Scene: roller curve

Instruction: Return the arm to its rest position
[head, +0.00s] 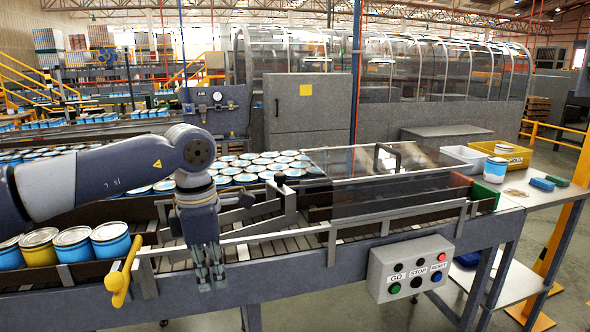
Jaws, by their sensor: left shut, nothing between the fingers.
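My left arm comes in from the left across the roller conveyor (280,245). Its left gripper (211,282) points down in front of the conveyor's near rail, with its fingers shut and nothing between them. The gripper hangs to the right of the yellow handle (120,278) and apart from it. My right gripper is not in view. The arm hides part of the conveyor and some cans behind it.
Blue-banded cans (110,242) and one yellow can (40,247) stand at the left. Many cans (260,165) crowd behind the rails. A control box (408,267) hangs at the front right. A side table (540,190) holds a can (495,170) and bins. Floor in front is clear.

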